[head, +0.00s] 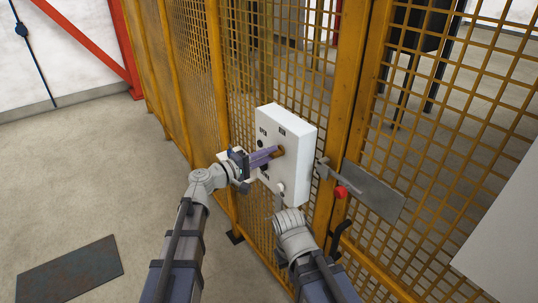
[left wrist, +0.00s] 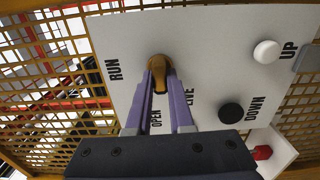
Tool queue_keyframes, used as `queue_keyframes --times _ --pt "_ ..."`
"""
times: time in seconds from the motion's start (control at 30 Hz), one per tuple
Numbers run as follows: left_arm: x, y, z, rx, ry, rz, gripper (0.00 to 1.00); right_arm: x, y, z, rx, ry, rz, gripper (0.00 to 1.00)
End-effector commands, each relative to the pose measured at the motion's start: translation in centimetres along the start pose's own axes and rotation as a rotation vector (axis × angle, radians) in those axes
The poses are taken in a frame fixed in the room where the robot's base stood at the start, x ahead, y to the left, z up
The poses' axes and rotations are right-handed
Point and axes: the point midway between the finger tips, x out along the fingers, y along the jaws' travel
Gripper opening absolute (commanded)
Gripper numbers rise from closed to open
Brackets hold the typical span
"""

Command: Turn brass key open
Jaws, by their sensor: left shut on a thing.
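The brass key (head: 278,152) sits in the front of a white control box (head: 296,126) on the yellow mesh fence. In the left wrist view the brass key (left wrist: 158,66) shows at the tips of my left gripper (left wrist: 160,78), between its two purple fingers. My left gripper (head: 272,154) is shut on the key. The labels RUN, OPEN and LIVE surround the key; its lower part is hidden by the fingers, so I cannot tell exactly which label it points to. My right arm's wrist is below the box; its fingers cannot be made out.
A white button (left wrist: 266,52) by UP and a black button (left wrist: 231,113) by DOWN are on the panel. A latch with a red knob (head: 341,192) and a grey plate (head: 374,192) are right of the box. A dark mat (head: 70,270) lies on open floor at left.

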Motion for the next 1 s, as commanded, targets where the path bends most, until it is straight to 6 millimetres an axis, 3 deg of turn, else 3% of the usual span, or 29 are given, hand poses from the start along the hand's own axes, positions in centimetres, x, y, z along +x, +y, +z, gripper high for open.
queue_keyframes --times 0.07,0.1,0.37,0.67,1.0 --pt "0.0 -0.1 0.0 -0.001 0.0 -0.001 0.0 0.0 0.0 0.0 0.0 0.0 0.0 0.0" --pt "0.0 -0.1 0.0 -0.001 0.0 -0.001 0.22 0.0 0.0 0.0 0.0 0.0 0.0 0.0" --pt "0.0 0.0 0.0 0.0 0.0 -0.001 0.5 0.0 0.0 0.0 0.0 0.0 0.0 0.0" --pt "-0.5 0.0 0.0 0.0 0.002 0.0 0.5 0.0 0.0 0.0 0.0 0.0 0.0 0.0" --pt "-5.8 0.0 0.1 0.0 0.003 0.0 0.5 0.0 0.0 0.0 0.0 0.0 0.0 0.0"
